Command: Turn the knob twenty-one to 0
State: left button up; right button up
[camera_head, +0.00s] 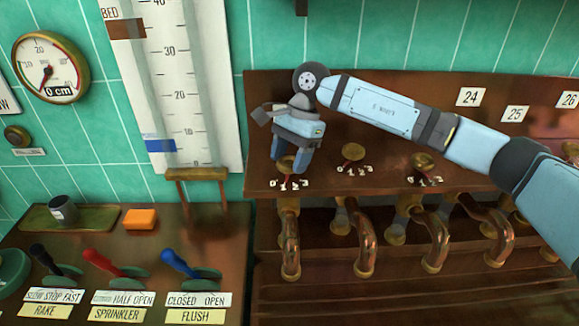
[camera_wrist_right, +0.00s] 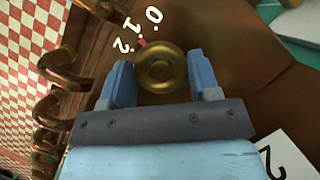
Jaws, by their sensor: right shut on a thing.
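My right gripper (camera_head: 293,155) reaches in from the right to the leftmost brass knob (camera_head: 286,163) on the copper panel. In the right wrist view its two blue fingers (camera_wrist_right: 162,85) stand on either side of the round brass knob (camera_wrist_right: 160,68) and are shut on it. A small red pointer (camera_wrist_right: 141,42) sticks out from the knob toward the "1" of a scale where 0, 1 and 2 show. The knob's number plate is hidden in the head view; a partly cut-off plate (camera_wrist_right: 278,160) in the wrist view shows a 2. My left gripper is not in view.
Two more brass knobs (camera_head: 352,152) with scales sit to the right on the copper panel (camera_head: 262,120). Curved copper pipes (camera_head: 365,250) stick out below. At left stand a wooden desk with levers (camera_head: 105,262) and an orange block (camera_head: 140,219).

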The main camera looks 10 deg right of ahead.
jog(key=m+b, duration=0.1)
jog(key=m+t+b, duration=0.1)
jog(key=m, duration=0.1)
jog(key=shift+f+m+y+b, duration=0.2)
jog(key=shift+m+y+b, duration=0.1)
jog(key=shift+b, duration=0.05)
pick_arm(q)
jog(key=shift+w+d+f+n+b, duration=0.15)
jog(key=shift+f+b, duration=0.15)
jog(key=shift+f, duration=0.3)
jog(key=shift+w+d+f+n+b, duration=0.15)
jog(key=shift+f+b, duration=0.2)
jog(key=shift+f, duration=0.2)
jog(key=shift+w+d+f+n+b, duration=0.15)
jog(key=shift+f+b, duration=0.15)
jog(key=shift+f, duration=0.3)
pick_arm(e)
jog(key=shift+s+r+m+t, duration=0.1)
jog(key=shift+r+m+t, duration=0.1)
jog(key=shift+m+t, duration=0.9)
jog(key=shift+m+g, duration=0.3)
jog(key=shift+m, duration=0.2)
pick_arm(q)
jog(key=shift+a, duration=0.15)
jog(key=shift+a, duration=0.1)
pick_arm(e)
jog(key=o, duration=0.9)
jog(key=shift+r, duration=0.1)
